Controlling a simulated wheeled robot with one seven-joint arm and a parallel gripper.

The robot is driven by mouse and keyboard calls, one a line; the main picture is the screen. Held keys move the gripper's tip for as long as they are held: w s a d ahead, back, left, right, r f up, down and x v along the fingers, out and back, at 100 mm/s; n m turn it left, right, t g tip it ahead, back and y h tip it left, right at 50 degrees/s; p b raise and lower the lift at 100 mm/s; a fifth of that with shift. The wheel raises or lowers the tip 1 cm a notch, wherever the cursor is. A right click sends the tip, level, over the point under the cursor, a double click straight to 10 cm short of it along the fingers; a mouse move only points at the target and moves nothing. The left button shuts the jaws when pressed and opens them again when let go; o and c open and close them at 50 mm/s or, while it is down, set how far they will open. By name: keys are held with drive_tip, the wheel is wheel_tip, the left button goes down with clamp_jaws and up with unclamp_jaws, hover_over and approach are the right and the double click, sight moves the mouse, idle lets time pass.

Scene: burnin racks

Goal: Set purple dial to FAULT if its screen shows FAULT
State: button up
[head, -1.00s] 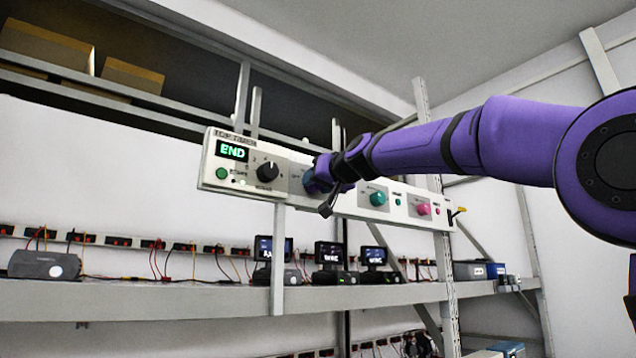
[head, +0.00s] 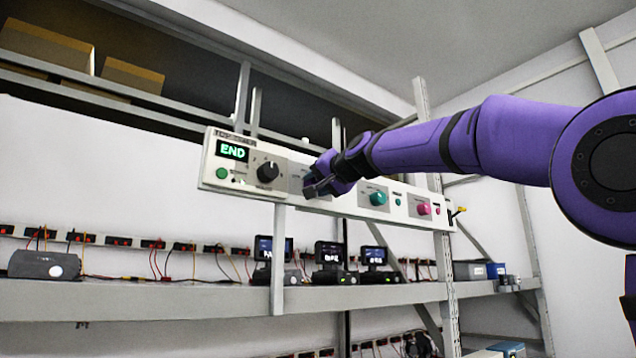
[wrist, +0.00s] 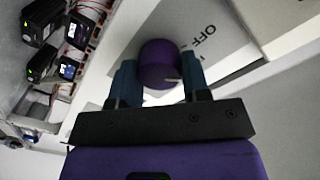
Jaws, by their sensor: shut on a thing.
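The long white control panel (head: 345,208) runs across the rack upright. My gripper (head: 314,184) is at the panel, between the black dial (head: 267,171) and the teal dial (head: 376,198). In the wrist view my gripper (wrist: 160,88) has its two blue-grey fingers on either side of the purple dial (wrist: 158,62) and is shut on it. The word OFF is printed beside the dial; other label text is partly hidden. In the head view my gripper hides the purple dial. The panel's display (head: 232,150) reads END in green.
A pink dial (head: 423,209) sits at the panel's right end, and a green button (head: 222,173) at its left. Below is a shelf (head: 180,297) with several small screens (head: 328,252) and a grey box (head: 44,264). Cardboard boxes (head: 130,77) stand on the top shelf.

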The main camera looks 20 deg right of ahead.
drive_tip(key=m, duration=0.6)
drive_tip(key=shift+m, duration=0.3)
idle(0.4)
drive_tip(key=o, duration=0.9)
drive_tip(key=shift+d, duration=0.1)
drive_tip(key=shift+s, duration=0.1)
drive_tip(key=v, duration=1)
drive_tip(key=shift+s+d+r, duration=0.1)
drive_tip(key=shift+s+d, duration=0.05)
drive_tip(key=shift+s, duration=0.15)
